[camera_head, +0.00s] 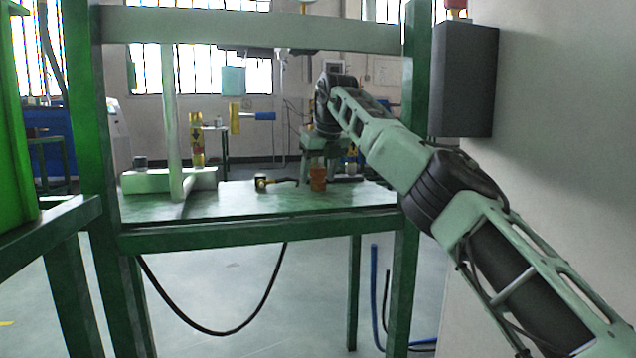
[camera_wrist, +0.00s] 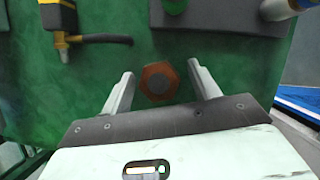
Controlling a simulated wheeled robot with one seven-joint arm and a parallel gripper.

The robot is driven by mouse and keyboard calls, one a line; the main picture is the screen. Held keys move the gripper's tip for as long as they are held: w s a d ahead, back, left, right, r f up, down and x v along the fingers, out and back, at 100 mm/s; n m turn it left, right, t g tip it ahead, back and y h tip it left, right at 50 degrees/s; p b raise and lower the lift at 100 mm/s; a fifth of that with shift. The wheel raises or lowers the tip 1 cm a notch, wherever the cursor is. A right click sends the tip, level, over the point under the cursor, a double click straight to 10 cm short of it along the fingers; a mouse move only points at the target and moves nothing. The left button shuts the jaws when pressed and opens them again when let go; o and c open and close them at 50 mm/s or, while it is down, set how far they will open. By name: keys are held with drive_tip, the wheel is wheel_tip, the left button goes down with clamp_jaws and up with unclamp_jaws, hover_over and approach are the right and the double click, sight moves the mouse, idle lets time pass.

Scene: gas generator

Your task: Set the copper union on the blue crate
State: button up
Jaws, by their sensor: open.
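The copper union (camera_head: 318,179) is a reddish-brown fitting standing upright on the green bench (camera_head: 250,205). In the wrist view the copper union (camera_wrist: 158,82) is seen from above, with a hexagonal rim. My gripper (camera_wrist: 161,72) is open, with one finger on each side of the union and visible gaps between. In the head view my gripper is above and around the union's spot, its fingers hard to make out. A blue object (camera_wrist: 302,99) shows at the right edge of the wrist view, beyond the bench; I cannot tell whether it is the blue crate.
A black-and-yellow fitting with a short hose (camera_head: 262,182) lies left of the union. A dark block (camera_wrist: 225,14) sits behind the union in the wrist view. Green posts and an upper beam (camera_head: 250,32) frame the bench; a dark grey box (camera_head: 466,80) is on the right wall.

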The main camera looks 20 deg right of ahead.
drive_tip(key=c, duration=1.2)
drive_tip(key=shift+r+p, duration=0.25)
drive_tip(key=shift+p, duration=0.1)
drive_tip(key=shift+r+p, duration=0.4)
drive_tip(key=shift+p, duration=0.3)
drive_tip(key=shift+r+p, duration=0.15)
drive_tip(key=shift+p, duration=0.15)
